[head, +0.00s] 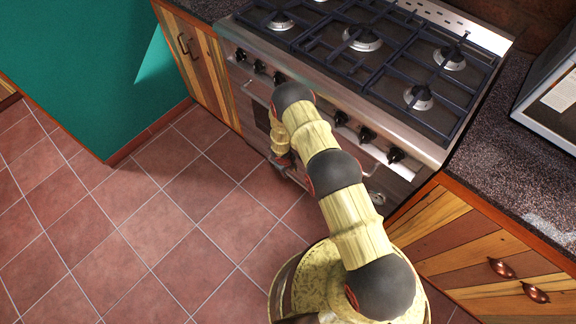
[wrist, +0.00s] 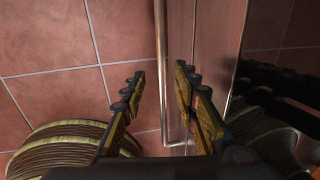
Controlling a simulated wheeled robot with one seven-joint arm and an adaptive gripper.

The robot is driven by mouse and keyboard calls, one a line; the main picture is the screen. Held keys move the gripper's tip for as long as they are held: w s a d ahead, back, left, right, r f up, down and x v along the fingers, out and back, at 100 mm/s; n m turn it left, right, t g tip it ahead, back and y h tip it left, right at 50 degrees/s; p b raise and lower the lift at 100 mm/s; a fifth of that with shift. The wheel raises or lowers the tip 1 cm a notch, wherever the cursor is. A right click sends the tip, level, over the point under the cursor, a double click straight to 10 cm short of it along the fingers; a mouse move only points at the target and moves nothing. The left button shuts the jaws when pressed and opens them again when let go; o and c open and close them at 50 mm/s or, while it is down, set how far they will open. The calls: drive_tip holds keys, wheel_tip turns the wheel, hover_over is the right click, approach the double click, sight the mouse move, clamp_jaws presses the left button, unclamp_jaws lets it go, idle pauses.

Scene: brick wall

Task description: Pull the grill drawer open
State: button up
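The steel range (head: 318,105) stands against the counter, with a row of black knobs along its upper front. In the wrist view a flat metallic panel (wrist: 207,50) of its front carries a long thin bar handle (wrist: 161,60). I take this panel for the grill drawer front; it looks closed, but my arm hides much of it in the head view. My gripper (wrist: 160,78) is open, its fingers apart on either side of the bar in the picture. I cannot tell whether either finger touches it. In the head view my gripper (head: 284,168) is low before the range, partly hidden.
A dark glossy panel (wrist: 275,85) beside the metallic one mirrors my gripper. Wooden cabinets flank the range, one on the left (head: 200,65) and one with drawers on the right (head: 480,255). A teal wall (head: 80,70) stands at the left. The tiled floor (head: 150,215) is clear.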

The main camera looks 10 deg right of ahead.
sight(291, 176)
drive_tip(key=f+b, duration=0.1)
drive_tip(key=f, duration=0.1)
drive_tip(key=w+d+f+b, duration=0.1)
drive_tip(key=f, duration=0.2)
drive_tip(key=f+b, duration=0.1)
drive_tip(key=f, duration=0.1)
drive_tip(key=shift+w+d+f, duration=0.15)
drive_tip(key=shift+w+f, duration=0.05)
drive_tip(key=shift+f, duration=0.1)
drive_tip(key=shift+c, duration=1.4)
clamp_jaws()
